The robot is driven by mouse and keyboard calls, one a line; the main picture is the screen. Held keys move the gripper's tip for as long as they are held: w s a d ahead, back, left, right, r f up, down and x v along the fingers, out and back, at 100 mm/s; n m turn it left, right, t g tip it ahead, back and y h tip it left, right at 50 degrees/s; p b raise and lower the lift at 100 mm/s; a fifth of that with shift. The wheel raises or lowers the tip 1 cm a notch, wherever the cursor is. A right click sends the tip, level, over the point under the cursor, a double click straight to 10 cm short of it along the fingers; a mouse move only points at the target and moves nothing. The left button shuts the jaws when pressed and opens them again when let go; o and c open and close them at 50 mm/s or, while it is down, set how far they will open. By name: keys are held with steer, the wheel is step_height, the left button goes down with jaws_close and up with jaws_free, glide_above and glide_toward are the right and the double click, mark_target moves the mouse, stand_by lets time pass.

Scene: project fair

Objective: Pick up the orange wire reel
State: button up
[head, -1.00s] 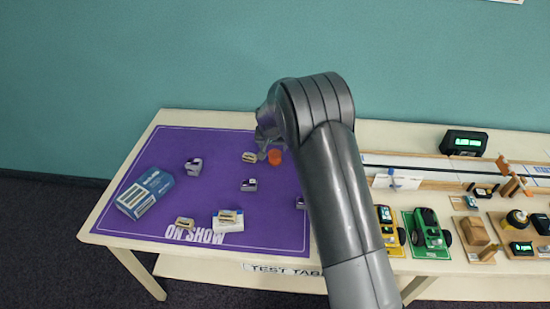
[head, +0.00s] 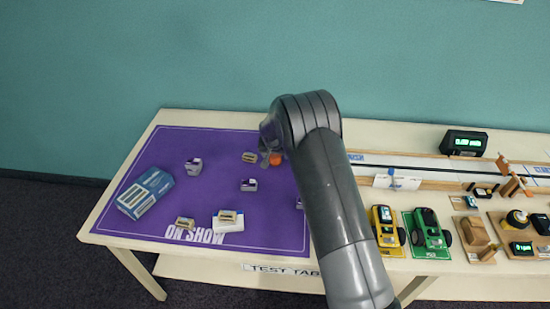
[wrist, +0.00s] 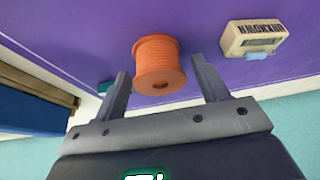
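The orange wire reel (wrist: 158,66) stands on the purple mat in the wrist view, a ribbed cylinder with a dark hole in its near end. My gripper (wrist: 162,78) is open, with one finger on each side of the picture and the reel between and just beyond the fingertips. I see no finger touching the reel. In the head view the reel (head: 275,159) is small and partly hidden by my arm, and my gripper (head: 266,152) is mostly hidden there too.
A cream block labelled "UNKNOWN" (wrist: 255,38) lies right of the reel in the wrist view. The purple mat (head: 220,170) also bears a blue-white box (head: 146,192) and several small blocks. Toy cars (head: 428,232) and a track stand right of my arm.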

steer(key=c, duration=1)
steer(key=shift+o, duration=0.2)
